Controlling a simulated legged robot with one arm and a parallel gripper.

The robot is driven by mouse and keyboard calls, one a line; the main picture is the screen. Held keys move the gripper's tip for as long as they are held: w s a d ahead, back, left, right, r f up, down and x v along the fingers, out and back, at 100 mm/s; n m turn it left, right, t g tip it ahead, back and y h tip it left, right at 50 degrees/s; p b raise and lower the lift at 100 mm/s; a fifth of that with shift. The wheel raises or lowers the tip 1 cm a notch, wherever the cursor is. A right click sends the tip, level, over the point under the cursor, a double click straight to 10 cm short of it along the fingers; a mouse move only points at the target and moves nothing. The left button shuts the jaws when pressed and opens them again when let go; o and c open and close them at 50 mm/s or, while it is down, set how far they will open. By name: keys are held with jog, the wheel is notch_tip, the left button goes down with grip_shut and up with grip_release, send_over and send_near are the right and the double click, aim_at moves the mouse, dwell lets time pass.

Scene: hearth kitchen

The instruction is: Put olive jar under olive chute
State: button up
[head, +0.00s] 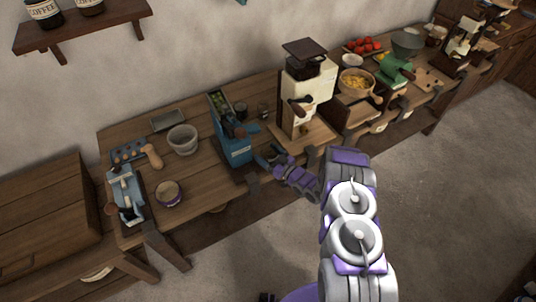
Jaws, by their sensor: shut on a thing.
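A tall blue dispenser (233,140) with green olives (221,101) in its open top stands near the front edge of the wooden table; I take it for the olive chute. My gripper (266,158) is low at the dispenser's right side, close to its base. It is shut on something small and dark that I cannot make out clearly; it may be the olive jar. I cannot tell whether the gripper touches the dispenser. A small dark glass jar (263,110) stands on the table behind and to the right of the dispenser.
A cream grinder (308,95) stands close on the right. A grey bowl (183,139), a round tub (169,193) and a pale blue tool (124,194) are on the left. Bare tabletop (205,180) lies left of the dispenser. Coffee jars (45,12) stand on a wall shelf.

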jog(key=o, duration=1)
jog(key=shift+a, duration=0.1)
jog(key=p+v, duration=0.1)
jog(key=v, duration=1.1)
jog(key=shift+p, duration=0.4)
